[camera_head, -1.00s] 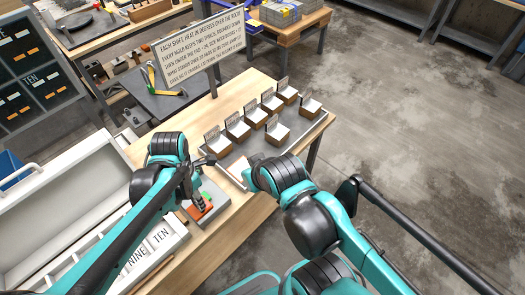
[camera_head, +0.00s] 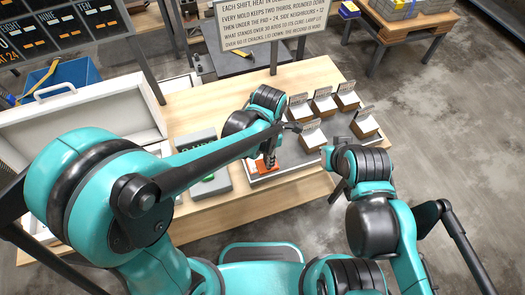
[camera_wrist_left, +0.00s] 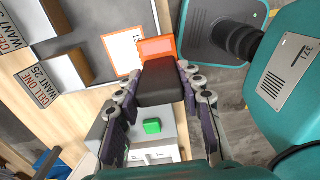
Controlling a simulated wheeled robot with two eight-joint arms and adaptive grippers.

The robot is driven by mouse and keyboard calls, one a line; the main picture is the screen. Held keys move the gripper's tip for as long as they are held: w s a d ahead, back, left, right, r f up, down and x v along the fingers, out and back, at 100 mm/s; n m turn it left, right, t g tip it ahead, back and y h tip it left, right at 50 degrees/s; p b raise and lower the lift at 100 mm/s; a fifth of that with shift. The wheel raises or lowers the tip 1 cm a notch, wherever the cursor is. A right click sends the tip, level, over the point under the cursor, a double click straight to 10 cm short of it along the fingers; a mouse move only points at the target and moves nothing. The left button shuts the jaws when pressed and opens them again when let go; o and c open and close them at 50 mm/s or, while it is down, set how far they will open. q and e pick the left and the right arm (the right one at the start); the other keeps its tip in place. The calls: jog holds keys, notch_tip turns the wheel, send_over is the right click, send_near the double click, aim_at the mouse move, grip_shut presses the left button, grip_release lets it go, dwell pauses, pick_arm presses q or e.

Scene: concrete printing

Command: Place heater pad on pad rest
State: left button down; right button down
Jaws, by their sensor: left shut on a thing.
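The heater pad is an orange plate (camera_head: 263,166) under a black block. In the left wrist view its orange face (camera_wrist_left: 157,48) and black block (camera_wrist_left: 160,82) show between the fingers. My left gripper (camera_head: 269,156) is shut on the black block. The pad overlaps the front left part of the dark tray (camera_head: 290,158); I cannot tell its height above it. A grey box (camera_head: 207,186) with a green button (camera_wrist_left: 152,127) is left of the pad, partly hidden by my left arm; I cannot tell whether it is the pad rest. My right gripper (camera_head: 328,156) is right of the tray, its fingers unclear.
Several brown molds (camera_head: 312,137) with upright cards stand on the tray. A sign (camera_head: 272,28) stands behind the wooden table (camera_head: 190,101). A white case (camera_head: 90,115) is at left.

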pick_arm(q)
jog(key=shift+w+a+f+b, duration=0.4)
jog(key=shift+w+f, duration=0.75)
jog(key=shift+f, duration=0.3)
jog(key=shift+w+a+f+b, duration=0.4)
jog(key=shift+w+f, duration=0.8)
jog(key=shift+f, duration=0.2)
jog(key=shift+w+a+f+b, duration=0.4)
jog(key=shift+w+f, duration=0.75)
jog(key=shift+f, duration=0.3)
jog(key=shift+r, duration=0.1)
jog(key=shift+s, duration=0.1)
jog(key=c, duration=1.4)
grip_release()
jog(key=shift+f, duration=0.25)
jog(key=o, duration=0.4)
jog(key=shift+r, duration=0.1)
jog(key=shift+r, duration=0.1)
